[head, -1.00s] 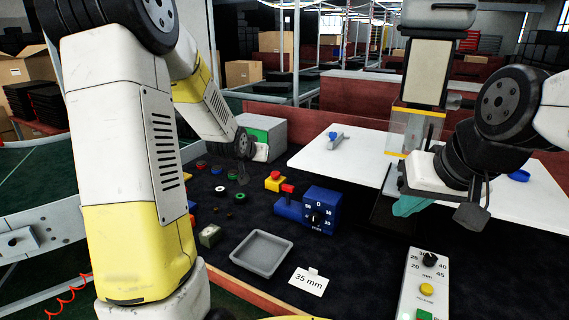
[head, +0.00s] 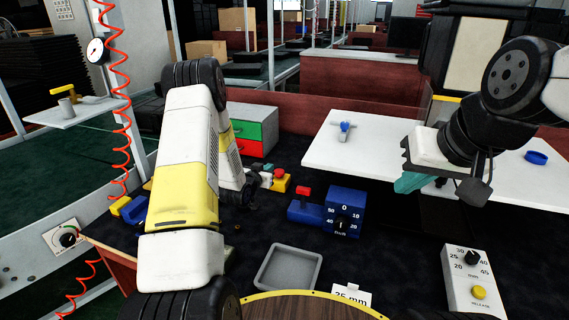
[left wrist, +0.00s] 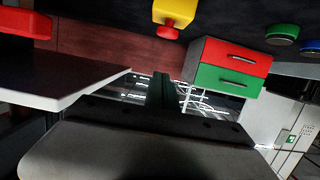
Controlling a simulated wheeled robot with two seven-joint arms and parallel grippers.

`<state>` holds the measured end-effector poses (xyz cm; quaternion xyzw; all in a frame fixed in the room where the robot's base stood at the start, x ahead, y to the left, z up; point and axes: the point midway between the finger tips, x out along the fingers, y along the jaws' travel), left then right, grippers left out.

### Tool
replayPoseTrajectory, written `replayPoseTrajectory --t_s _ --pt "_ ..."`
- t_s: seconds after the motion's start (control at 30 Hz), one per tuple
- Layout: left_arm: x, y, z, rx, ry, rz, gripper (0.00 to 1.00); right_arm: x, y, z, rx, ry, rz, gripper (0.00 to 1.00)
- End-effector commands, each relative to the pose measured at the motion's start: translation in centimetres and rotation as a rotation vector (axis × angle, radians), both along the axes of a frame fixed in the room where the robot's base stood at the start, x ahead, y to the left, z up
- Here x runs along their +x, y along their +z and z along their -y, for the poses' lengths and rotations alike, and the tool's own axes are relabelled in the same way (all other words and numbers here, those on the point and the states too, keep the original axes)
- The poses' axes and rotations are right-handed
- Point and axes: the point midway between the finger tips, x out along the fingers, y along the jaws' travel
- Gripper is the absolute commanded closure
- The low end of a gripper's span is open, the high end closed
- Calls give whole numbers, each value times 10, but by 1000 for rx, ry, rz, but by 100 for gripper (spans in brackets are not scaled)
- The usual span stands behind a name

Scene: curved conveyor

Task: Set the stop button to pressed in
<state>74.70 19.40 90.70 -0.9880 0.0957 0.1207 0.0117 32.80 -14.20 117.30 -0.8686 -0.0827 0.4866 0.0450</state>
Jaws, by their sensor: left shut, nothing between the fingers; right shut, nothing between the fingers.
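The stop button is a red mushroom cap on a yellow box (head: 281,183), on the dark mat left of the blue dial box. It also shows upside down at the top of the left wrist view (left wrist: 174,12), its red cap standing out from the yellow. My left gripper (head: 265,178) is shut and empty just left of the button, partly hidden by my own arm. Its dark green fingers (left wrist: 163,92) show in the left wrist view, apart from the button. My right gripper (head: 411,182) is shut and empty above the white board's edge, far right of the button.
A blue dial box (head: 344,210) with a red-topped switch (head: 303,192) stands close right of the button. A cabinet with green and red drawers (head: 254,137) is behind. A grey tray (head: 289,268) lies in front. A white board (head: 365,150) is at the right.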

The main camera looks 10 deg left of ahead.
Motion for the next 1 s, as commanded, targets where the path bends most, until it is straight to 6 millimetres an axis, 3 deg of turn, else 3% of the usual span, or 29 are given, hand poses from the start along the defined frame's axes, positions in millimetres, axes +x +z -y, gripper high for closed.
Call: replayPoseTrajectory --t_s 0.17,0.33,0.77,0.83,1.0 --pt "1 0 0 0 0 -1 100 0 0 0 0 0 0 100" --pt "15 -5 3 1 -1 -2 100 0 0 0 0 0 0 100" --pt "99 -25 20 2 -1 0 100 0 0 0 0 0 0 100" --pt "95 -41 19 1 0 -6 100 0 0 0 0 0 0 100" --pt "95 -59 19 1 1 -3 100 0 0 0 0 0 0 100"
